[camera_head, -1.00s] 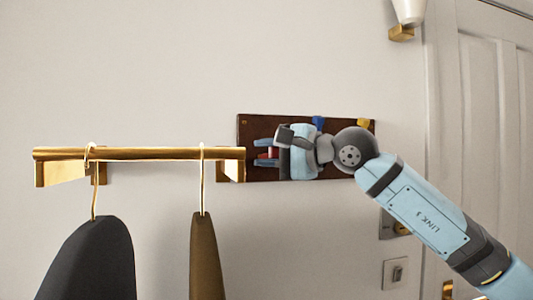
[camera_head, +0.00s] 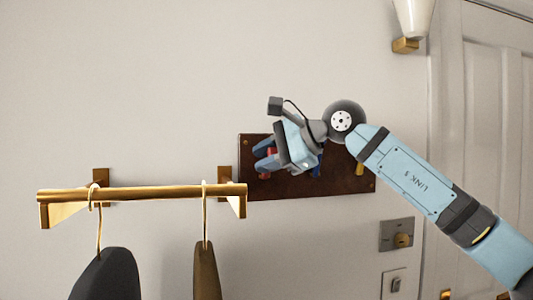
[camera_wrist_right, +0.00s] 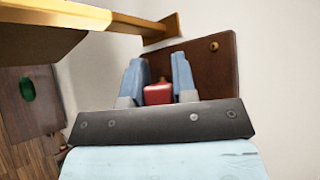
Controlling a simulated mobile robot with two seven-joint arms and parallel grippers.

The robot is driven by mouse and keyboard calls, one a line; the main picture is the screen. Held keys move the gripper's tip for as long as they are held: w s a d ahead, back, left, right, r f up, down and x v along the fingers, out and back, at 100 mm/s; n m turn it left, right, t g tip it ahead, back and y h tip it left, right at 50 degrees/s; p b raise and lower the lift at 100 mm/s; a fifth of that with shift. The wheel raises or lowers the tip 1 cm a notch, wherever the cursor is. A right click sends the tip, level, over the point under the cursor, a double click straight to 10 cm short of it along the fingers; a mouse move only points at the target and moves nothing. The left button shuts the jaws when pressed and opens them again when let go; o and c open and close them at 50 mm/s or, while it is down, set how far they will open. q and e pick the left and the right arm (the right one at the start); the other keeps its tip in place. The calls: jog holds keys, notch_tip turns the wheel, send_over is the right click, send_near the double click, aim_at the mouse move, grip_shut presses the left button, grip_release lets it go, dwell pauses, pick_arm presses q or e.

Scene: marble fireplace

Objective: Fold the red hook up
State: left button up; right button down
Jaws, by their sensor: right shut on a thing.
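The red hook (camera_head: 268,153) is at the left part of a dark brown board (camera_head: 340,187) on the wall. My right gripper (camera_head: 263,154) is shut on the red hook, its blue fingers on either side of it, its wrist up and to the right, tilted down toward the hook. In the right wrist view the red hook (camera_wrist_right: 158,94) sits between the two fingers (camera_wrist_right: 159,78), in front of the board (camera_wrist_right: 208,62). The hook's exact fold angle is hidden by the fingers. My left gripper is not in view.
A blue hook (camera_head: 318,168), partly hidden by my gripper, and a yellow hook (camera_head: 359,169) are on the same board. A brass rail (camera_head: 150,192) with two hangers sticks out at the left. A wall lamp (camera_head: 414,20), switch plates and a door (camera_head: 490,130) are right.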

dwell(0.4)
jog(key=c, duration=0.9)
grip_release()
jog(key=shift+w, duration=0.1)
jog(key=shift+d, duration=0.1)
jog(key=shift+s+d+r, duration=0.2)
jog(key=shift+d, duration=0.1)
jog(key=b+v, duration=0.2)
jog(key=v, duration=1.1)
jog(key=shift+a, duration=0.1)
